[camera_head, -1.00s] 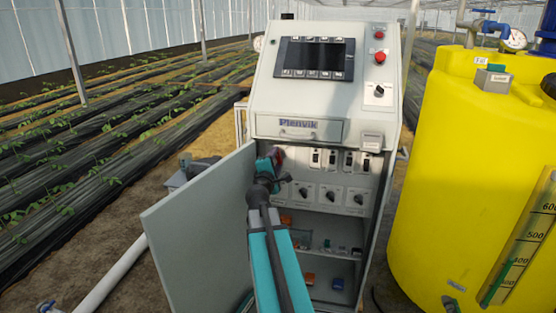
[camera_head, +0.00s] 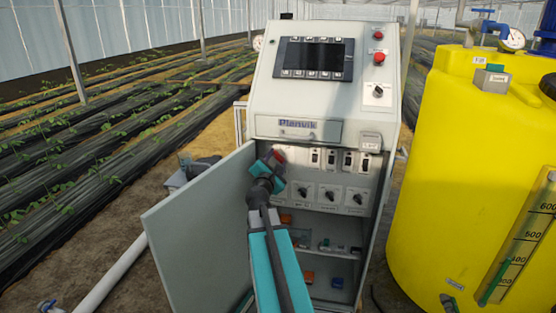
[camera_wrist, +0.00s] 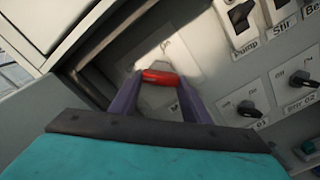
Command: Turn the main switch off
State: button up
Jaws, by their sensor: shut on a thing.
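The main switch is a red handle (camera_wrist: 160,77) on a pale plate at the upper left of the inner panel, behind the cabinet's open door. In the wrist view my gripper (camera_wrist: 161,85) has its two purple fingers shut on this handle, one at each end. The handle lies at a slant to the edges of its plate. In the head view the red handle (camera_head: 279,155) shows just beyond the teal body of my gripper (camera_head: 276,161), which hides most of the plate.
The open cabinet door (camera_head: 195,225) stands close on the left of my arm. Several breakers (camera_head: 347,159) and black rotary knobs (camera_head: 329,195) sit right of and below the switch. A yellow tank (camera_head: 450,180) stands to the right.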

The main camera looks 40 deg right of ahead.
jog(key=shift+w+a+f, duration=0.1)
jog(key=shift+a, duration=0.05)
jog(key=o, duration=1)
jog(key=shift+o, duration=0.2)
